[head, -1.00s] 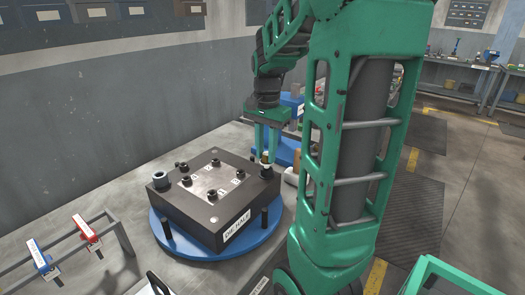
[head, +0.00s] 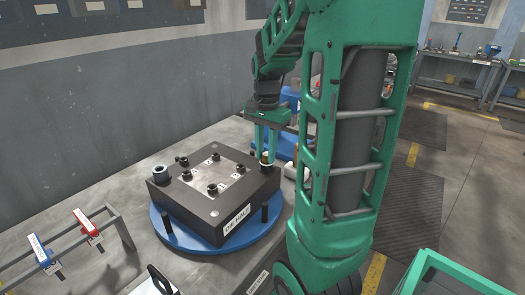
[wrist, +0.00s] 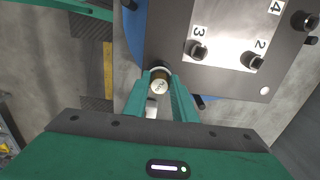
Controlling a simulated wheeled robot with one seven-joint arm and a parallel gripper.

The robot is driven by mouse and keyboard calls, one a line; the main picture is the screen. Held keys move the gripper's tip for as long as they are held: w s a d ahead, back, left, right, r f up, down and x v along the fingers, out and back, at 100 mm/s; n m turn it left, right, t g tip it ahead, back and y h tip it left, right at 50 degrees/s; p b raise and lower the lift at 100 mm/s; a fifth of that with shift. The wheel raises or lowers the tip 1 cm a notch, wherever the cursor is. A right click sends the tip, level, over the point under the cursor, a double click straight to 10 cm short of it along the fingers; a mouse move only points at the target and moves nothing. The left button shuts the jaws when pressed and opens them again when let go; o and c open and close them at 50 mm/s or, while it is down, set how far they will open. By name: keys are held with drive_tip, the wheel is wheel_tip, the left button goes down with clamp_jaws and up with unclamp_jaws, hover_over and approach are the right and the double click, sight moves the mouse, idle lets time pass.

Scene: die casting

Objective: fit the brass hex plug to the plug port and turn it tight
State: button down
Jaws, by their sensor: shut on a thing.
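The brass hex plug (wrist: 159,86) is between the fingers of my gripper (wrist: 159,92), its pale marked end facing the wrist camera. In the head view, my gripper (head: 267,143) points down at the right corner of the dark block labelled DIE HALF (head: 200,205). The brass plug (head: 265,157) shows between the fingertips, directly above or in the round plug port (head: 267,167) at that corner. The fingers are shut on the plug. They hide part of it, and I cannot tell whether its thread is in the port.
The block sits on a round blue turntable (head: 178,236) with dark posts. Its top plate has several numbered bolts, and another round fitting (head: 160,173) stands at the left corner. A rack with blue and red tools (head: 85,222) is at the left. A grey wall stands behind.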

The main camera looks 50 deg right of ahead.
sight(266, 155)
drive_tip(key=shift+f, duration=0.2)
drive_tip(key=c, duration=1.4)
unclamp_jaws()
wheel_tip(266, 155, up, 11)
drive_tip(key=shift+w+f, duration=0.1)
drive_tip(key=shift+f, duration=0.05)
drive_tip(key=s+a+f+n, duration=0.3)
drive_tip(key=s, duration=0.2)
drive_tip(key=s+a+f+n, duration=0.3)
drive_tip(key=s+a+f, duration=0.1)
drive_tip(key=s, duration=0.2)
drive_tip(key=s+a+f+n, duration=0.3)
drive_tip(key=s+f+n, duration=0.1)
drive_tip(key=s, duration=0.1)
drive_tip(key=shift+s+a+f, duration=0.25)
drive_tip(key=shift+s+a, duration=0.1)
drive_tip(key=shift+s, duration=0.05)
